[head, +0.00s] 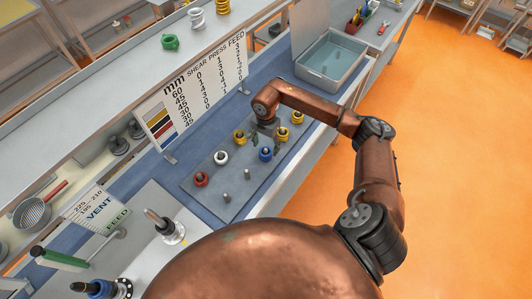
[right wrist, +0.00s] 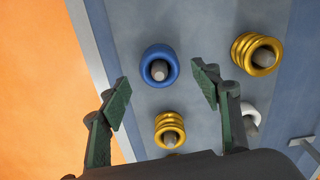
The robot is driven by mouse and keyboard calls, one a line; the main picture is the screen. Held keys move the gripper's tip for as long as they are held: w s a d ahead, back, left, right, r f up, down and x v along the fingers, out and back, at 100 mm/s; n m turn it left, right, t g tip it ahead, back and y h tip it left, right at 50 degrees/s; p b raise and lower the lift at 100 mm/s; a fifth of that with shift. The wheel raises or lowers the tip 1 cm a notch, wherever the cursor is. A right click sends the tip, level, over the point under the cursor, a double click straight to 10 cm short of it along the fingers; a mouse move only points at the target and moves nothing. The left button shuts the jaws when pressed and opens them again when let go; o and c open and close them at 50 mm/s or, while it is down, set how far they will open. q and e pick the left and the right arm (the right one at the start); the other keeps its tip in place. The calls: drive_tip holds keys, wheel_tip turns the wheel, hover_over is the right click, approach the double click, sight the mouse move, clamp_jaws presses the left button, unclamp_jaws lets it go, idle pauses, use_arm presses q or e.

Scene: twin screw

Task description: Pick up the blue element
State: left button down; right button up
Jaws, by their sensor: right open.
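The blue element (head: 265,154) is a ring around a grey peg on the grey plate (head: 212,189) on the workbench. In the right wrist view the blue ring (right wrist: 149,74) lies beyond my fingertips, roughly centred between them. My right gripper (head: 259,133) hangs above the plate, among the yellow rings and behind the blue one. In the right wrist view its two green-padded fingers (right wrist: 160,88) are spread wide with nothing between them. My left gripper is in neither view.
Around the blue ring are yellow ring stacks (head: 283,134) (right wrist: 169,130), a white ring (head: 220,157) and a red ring (head: 201,179). Bare pegs (head: 247,173) stand nearby. A sign board (head: 200,85) stands behind; a grey bin (head: 331,58) is at the far end.

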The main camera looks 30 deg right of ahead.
sight(265, 149)
drive_tip(key=shift+f+p, duration=0.6)
drive_tip(key=shift+f, duration=1.6)
drive_tip(key=c, duration=1.4)
